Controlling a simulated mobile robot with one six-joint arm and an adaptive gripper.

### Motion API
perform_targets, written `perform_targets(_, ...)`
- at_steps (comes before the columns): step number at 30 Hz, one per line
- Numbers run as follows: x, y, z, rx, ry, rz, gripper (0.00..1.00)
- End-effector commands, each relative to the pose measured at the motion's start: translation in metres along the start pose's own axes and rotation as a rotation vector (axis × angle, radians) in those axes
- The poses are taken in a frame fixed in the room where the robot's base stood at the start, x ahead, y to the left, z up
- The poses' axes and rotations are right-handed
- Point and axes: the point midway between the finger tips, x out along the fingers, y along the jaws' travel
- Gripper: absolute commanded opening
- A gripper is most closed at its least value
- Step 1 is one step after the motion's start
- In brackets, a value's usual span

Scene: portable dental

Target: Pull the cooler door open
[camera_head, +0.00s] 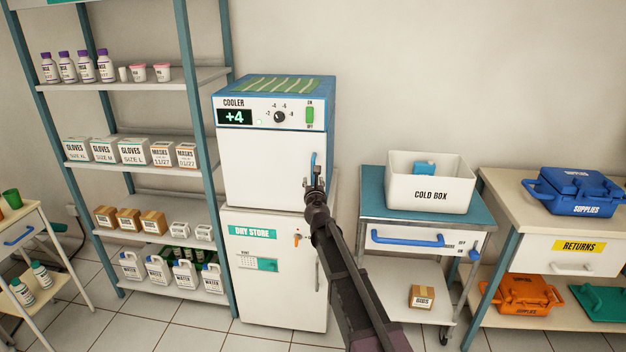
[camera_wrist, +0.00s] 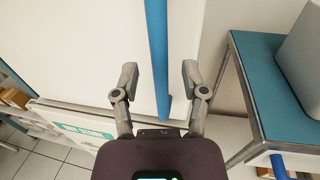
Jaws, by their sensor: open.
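The cooler (camera_head: 265,160) is a white box with a blue top panel, a "+4" display and a knob. It stands on the white dry store cabinet (camera_head: 262,285). Its door (camera_head: 258,175) looks shut. The blue vertical door handle (camera_head: 313,165) is on the door's right side. My gripper (camera_head: 314,183) is in front of the handle's lower part. In the wrist view the blue handle (camera_wrist: 158,50) runs between the two open fingers of my gripper (camera_wrist: 160,75). I cannot tell whether either finger touches it.
A teal-topped cart (camera_head: 370,200) with a white cold box (camera_head: 430,182) stands close on the right. A shelf rack (camera_head: 204,130) stands on the left. A table with a blue supplies case (camera_head: 573,190) is at far right. Tiled floor shows in front.

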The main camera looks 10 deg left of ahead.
Motion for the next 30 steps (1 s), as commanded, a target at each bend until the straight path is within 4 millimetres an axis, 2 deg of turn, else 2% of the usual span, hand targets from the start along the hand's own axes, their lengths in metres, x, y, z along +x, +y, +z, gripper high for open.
perform_targets(1, 0.009, 0.000, 0.000, 0.000, 0.000, 0.000, 0.57)
perform_targets(6, 0.020, 0.000, 0.000, 0.000, 0.000, 0.000, 0.57)
perform_targets(18, 0.023, 0.000, 0.000, 0.000, 0.000, 0.000, 0.57)
perform_targets(19, 0.023, 0.000, 0.000, 0.000, 0.000, 0.000, 0.54)
perform_targets(20, 0.023, 0.000, 0.000, 0.000, 0.000, 0.000, 0.45)
perform_targets(24, 0.023, 0.000, 0.000, 0.000, 0.000, 0.000, 0.03)
perform_targets(25, 0.023, 0.000, 0.000, 0.000, 0.000, 0.000, 0.00)
perform_targets(30, 0.023, 0.000, 0.000, 0.000, 0.000, 0.000, 0.00)
